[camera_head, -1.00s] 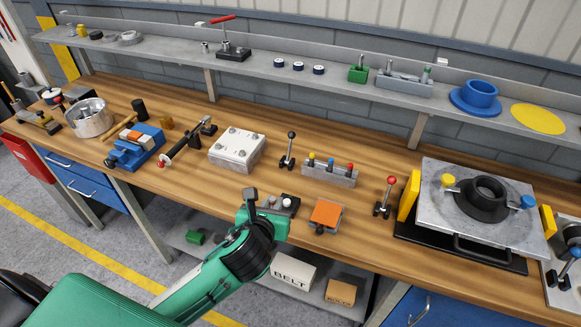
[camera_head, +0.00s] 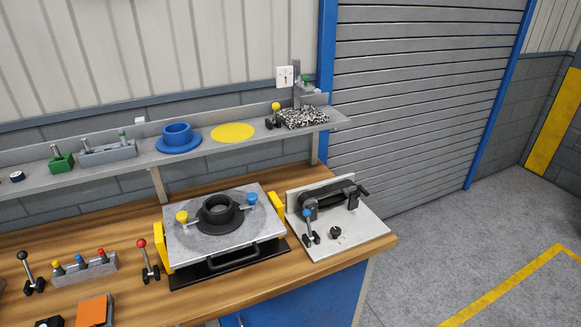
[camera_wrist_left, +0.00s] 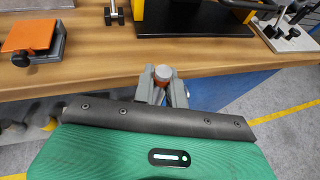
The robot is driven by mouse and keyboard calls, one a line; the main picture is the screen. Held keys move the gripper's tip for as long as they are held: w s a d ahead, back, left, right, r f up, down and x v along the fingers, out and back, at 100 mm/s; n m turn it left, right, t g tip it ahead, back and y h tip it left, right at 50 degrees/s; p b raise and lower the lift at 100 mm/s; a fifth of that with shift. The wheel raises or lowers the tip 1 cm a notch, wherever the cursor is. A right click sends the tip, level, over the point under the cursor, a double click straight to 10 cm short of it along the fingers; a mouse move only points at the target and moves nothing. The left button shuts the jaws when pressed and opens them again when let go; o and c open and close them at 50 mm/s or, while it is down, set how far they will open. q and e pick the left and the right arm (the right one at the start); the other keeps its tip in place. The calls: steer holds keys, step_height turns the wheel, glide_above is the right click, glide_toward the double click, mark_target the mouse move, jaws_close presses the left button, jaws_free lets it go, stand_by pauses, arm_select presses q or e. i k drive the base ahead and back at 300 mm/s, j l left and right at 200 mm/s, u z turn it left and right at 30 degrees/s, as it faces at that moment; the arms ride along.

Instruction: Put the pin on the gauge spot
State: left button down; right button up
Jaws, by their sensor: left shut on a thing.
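In the left wrist view my left gripper (camera_wrist_left: 163,86) is shut on a small round pin (camera_wrist_left: 163,73) with a grey top and a copper-brown side. The pin is held in front of the bench edge; its lower part is hidden between the fingers. A flat yellow round spot (camera_head: 233,132) lies empty on the shelf in the head view. To its right is a speckled plate (camera_head: 303,118) with a grey upright post (camera_head: 296,82). I cannot tell from the pictures which of these is the gauge spot. Neither gripper shows in the head view now.
A blue flanged ring (camera_head: 178,138) stands left of the yellow spot. A yellow-knobbed lever (camera_head: 274,112) stands by the speckled plate. On the bench below are a metal plate with a black ring (camera_head: 218,209) and a belt fixture (camera_head: 338,218). Floor right of the bench is clear.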

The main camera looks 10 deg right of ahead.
mark_target(307, 114)
steer(key=i+l+z, duration=0.1)
steer(key=l+z, duration=0.25)
steer(key=i+l+z, duration=0.15)
steer(key=z, duration=0.2)
steer(key=i+l+z, duration=0.2)
steer(key=z, duration=0.2)
steer(key=i+l+u, duration=0.6)
steer(key=i+l, duration=0.05)
steer(key=i, duration=0.05)
